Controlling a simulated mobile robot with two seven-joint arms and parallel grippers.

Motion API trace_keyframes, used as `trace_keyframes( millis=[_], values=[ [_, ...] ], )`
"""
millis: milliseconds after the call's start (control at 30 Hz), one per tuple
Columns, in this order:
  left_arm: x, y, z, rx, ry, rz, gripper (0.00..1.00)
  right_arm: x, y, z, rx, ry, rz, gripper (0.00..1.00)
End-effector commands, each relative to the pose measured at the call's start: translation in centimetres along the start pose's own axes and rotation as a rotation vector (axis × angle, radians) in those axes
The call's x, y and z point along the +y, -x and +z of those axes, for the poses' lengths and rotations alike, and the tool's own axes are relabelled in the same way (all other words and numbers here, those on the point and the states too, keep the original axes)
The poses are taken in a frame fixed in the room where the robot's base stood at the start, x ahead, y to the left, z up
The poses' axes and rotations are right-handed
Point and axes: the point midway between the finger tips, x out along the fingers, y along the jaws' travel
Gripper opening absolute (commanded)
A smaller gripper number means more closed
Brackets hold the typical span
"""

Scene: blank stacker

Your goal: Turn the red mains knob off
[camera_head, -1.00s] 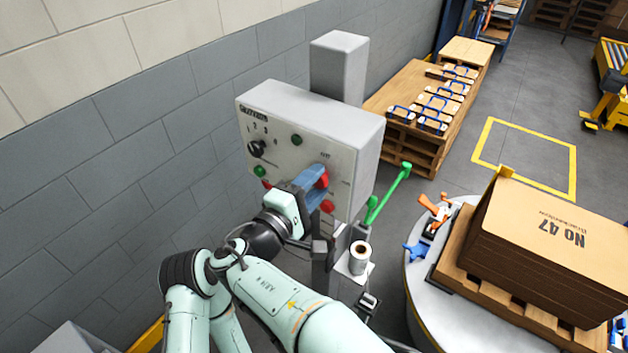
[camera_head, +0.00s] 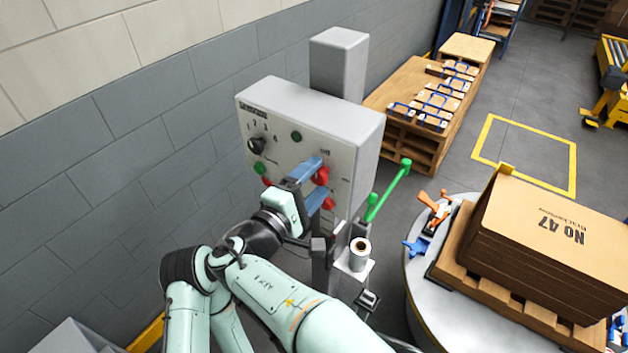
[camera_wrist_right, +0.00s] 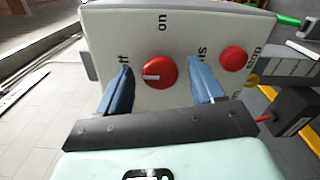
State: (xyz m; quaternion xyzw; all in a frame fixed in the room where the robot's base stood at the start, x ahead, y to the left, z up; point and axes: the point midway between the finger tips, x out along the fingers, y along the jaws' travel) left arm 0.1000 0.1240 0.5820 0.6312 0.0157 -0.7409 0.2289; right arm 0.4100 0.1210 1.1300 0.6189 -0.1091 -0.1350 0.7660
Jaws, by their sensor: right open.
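The red mains knob (camera_wrist_right: 160,71) sits on the control panel's pale face. It also shows in the head view (camera_head: 321,175). Its short white mark points left in the wrist view, toward the side with the "off" label; "on" is printed above. My right gripper (camera_wrist_right: 158,66) is open, its two blue fingers standing apart on either side of the knob, with a visible gap to each. In the head view my right gripper (camera_head: 318,178) is at the panel, its fingers partly covering it. My left gripper is not in view.
A red stop button (camera_wrist_right: 233,58) is close beside one finger. The grey control box (camera_head: 350,130) also carries a black selector (camera_head: 256,146) and green lamps. A green lever (camera_head: 390,190) and a white roll (camera_head: 360,252) are at its right. A brick wall stands behind.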

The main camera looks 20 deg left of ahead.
Motion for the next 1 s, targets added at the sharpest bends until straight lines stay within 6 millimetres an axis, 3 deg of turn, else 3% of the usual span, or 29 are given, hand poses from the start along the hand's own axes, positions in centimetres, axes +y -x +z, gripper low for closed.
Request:
trace_keyframes(
  millis=[400, 600, 800, 1000],
  values=[
    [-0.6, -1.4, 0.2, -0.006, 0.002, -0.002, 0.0, -0.1, 8.5, -0.1, 0.005, 0.0, 0.001, 0.67],
    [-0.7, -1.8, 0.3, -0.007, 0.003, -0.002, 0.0, -0.1, 11.7, -0.1, 0.003, 0.0, 0.0, 0.67],
    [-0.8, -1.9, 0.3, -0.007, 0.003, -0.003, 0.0, 0.0, 13.0, 0.0, 0.001, 0.001, 0.001, 0.67],
    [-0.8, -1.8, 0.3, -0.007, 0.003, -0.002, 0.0, 0.0, 13.0, 0.0, 0.001, 0.001, 0.0, 0.67]
  ],
)
